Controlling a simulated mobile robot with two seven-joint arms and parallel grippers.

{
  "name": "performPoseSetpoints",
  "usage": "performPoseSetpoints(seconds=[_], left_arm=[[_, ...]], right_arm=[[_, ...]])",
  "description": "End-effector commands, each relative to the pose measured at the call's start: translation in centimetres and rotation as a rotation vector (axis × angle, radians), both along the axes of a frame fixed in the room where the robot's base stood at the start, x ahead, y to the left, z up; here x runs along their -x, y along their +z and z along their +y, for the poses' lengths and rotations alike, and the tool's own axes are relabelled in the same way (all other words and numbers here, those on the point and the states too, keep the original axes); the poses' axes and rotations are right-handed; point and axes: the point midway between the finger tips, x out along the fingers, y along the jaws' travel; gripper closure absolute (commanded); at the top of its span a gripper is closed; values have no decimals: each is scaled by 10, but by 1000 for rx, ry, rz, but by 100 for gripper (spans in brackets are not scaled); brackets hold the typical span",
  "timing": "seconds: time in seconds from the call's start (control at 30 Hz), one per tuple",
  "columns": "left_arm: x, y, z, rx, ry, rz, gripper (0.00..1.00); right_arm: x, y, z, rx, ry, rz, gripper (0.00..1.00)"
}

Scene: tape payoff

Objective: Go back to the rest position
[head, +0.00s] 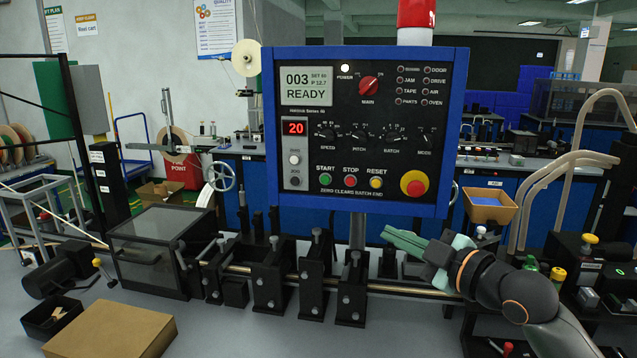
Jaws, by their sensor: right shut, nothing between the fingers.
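My right arm comes in from the lower right. Its right gripper (402,239), with pale green fingers, points left just below the control panel's lower right part. The fingers are closed together and hold nothing. The control panel (455,120) is a blue-framed box facing me. Its display reads 003 READY and a red counter shows 20. The gripper is in front of and above the metal rail (385,288) with black blocks; I cannot tell its exact gap to them. My left gripper is not in view.
A dark clear-lidded box (150,268) stands at the rail's left. A brown cardboard box (112,332) and a small black bin (50,316) lie at the front left. A tan tray (493,206) is right of the panel. The grey tabletop at front centre is clear.

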Motion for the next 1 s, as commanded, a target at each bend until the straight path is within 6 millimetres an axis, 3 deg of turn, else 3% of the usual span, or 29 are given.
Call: performPoseSetpoints(seconds=[0.23, 0.37, 0.6, 0.8, 1.0], left_arm=[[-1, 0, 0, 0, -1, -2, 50], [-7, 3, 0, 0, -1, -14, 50], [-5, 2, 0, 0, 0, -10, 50], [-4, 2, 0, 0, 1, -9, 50], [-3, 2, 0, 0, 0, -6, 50]], right_arm=[[33, -96, 10, -37, -52, 250, 100], [63, -151, 10, -67, -114, 413, 100], [149, -255, -11, -142, -340, 780, 100], [232, -313, -41, -195, -589, 1045, 100], [301, -342, -66, -221, -807, 1225, 100]])
